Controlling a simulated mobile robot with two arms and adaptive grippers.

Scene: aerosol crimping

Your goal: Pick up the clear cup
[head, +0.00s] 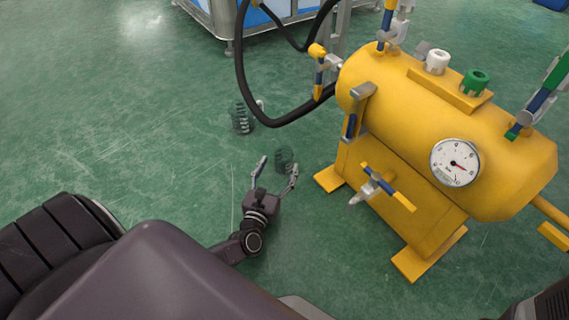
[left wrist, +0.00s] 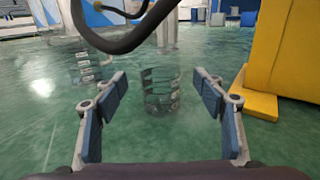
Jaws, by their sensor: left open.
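A clear cup (head: 285,159), see-through with a greenish tint, stands on the green floor left of the yellow tank. My left gripper (head: 278,166) is open, with its fingers spread to either side of the cup in the head view. In the left wrist view the same cup (left wrist: 161,92) appears upright and centred between the open fingers (left wrist: 158,80), with gaps on both sides. No contact with the cup shows. A second clear, ribbed-looking object (head: 241,118) stands farther back to the left; it also shows in the left wrist view (left wrist: 86,68). My right gripper is not in view.
The yellow tank (head: 400,110) with gauge (head: 455,162) and valves stands close on the right, its foot (head: 330,179) near the cup. A black hose (head: 243,75) hangs in a loop behind the cup. The floor to the left is clear.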

